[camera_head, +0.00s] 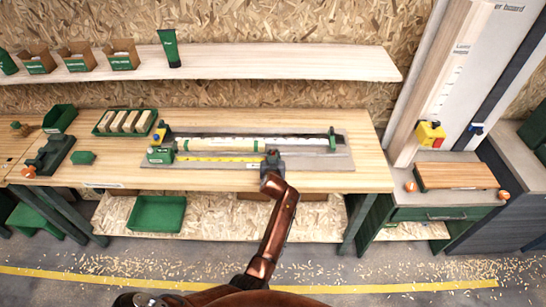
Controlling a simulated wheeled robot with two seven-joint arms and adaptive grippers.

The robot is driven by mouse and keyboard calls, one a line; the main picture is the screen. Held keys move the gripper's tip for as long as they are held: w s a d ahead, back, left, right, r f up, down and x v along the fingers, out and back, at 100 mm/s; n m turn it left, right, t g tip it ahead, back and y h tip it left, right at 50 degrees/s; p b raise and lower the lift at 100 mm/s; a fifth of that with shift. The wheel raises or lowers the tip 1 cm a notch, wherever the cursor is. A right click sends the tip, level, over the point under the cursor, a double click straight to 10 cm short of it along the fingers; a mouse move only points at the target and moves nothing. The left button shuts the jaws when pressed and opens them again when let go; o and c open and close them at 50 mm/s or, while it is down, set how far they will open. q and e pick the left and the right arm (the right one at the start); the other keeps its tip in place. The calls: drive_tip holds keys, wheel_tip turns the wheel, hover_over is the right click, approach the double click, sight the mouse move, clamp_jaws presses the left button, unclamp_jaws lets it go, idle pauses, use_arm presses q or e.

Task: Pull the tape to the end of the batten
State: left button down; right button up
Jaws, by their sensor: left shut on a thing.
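The yellow tape (215,159) is a thin strip lying along the front side of the pale batten (270,143) on the bench. It runs right from a small green case (160,156) at the left. My left gripper (271,162) is shut at the tape's right end, which it hides. The batten lies on a grey board (344,159) and reaches further right than my gripper, as far as a dark upright stop (332,139). My right gripper is not in view.
Left on the bench (365,176) are a green tray of blocks (125,122), a green bin (60,118) and a dark green tool (50,154). A shelf (300,62) with small boxes hangs above. A tall board (440,80) stands at right. The bench right of the grey board is clear.

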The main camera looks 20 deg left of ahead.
sight(273, 154)
drive_tip(key=shift+s+d, duration=0.25)
use_arm(q)
drive_tip(key=c, duration=2.2)
unclamp_jaws()
drive_tip(key=shift+a, duration=0.1)
use_arm(e)
drive_tip(key=shift+w+d, duration=0.1)
drive_tip(key=shift+w, duration=0.15)
use_arm(q)
drive_tip(key=shift+r, duration=0.35)
wheel_tip(273, 154, up, 9)
drive_tip(key=shift+r, duration=0.2)
